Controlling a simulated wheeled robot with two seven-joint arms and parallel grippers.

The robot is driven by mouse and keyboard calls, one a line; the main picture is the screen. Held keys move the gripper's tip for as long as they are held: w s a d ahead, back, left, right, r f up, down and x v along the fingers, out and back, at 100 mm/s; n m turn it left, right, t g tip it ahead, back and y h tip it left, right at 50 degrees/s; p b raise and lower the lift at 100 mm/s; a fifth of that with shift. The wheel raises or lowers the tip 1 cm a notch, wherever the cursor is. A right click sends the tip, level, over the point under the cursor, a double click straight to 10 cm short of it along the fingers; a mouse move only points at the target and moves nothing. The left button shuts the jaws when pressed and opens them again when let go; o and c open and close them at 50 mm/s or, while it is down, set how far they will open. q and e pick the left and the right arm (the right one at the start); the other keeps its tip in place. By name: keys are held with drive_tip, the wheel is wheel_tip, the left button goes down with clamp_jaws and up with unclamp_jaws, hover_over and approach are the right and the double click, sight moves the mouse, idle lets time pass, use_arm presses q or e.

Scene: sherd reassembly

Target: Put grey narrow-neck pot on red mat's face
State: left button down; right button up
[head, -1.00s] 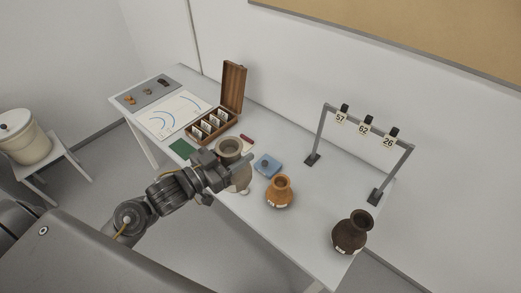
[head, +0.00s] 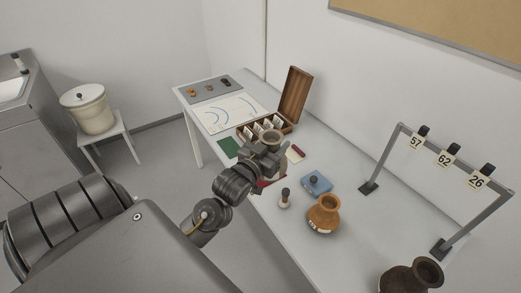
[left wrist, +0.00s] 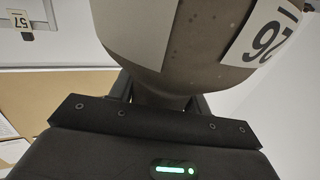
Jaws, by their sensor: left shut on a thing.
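My left gripper (head: 264,158) is shut on the grey narrow-neck pot (head: 271,138). In the head view the gripper and arm hide much of the pot, and its round open rim faces up. In the left wrist view the grey pot body (left wrist: 190,45) fills the top between the fingers, with a "26" label and a plain pale patch. The red mat (head: 266,186) shows as a dark red piece on the table below the gripper, mostly covered by my arm. I cannot tell the gap between pot and table. My right gripper is not in view.
An orange pot (head: 324,214), a blue pad (head: 316,183) and a small dark-handled tool (head: 285,198) stand to the right. A dark brown pot (head: 410,277) is nearer. Behind are an open wooden box (head: 292,98) and a green mat (head: 229,148). A numbered rack (head: 442,160) stands right.

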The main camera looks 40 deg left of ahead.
use_arm(q)
drive_tip(key=shift+w+a+r, duration=0.1)
drive_tip(key=shift+r, duration=0.05)
drive_tip(key=w+a+f+p, duration=0.2)
drive_tip(key=w+a+f, duration=0.6)
drive_tip(key=f, duration=0.5)
drive_tip(key=a, duration=0.2)
drive_tip(key=shift+w+a+p, duration=0.25)
drive_tip(key=shift+a+p, duration=0.15)
drive_tip(key=shift+f, duration=0.15)
drive_tip(key=c, duration=0.7)
unclamp_jaws()
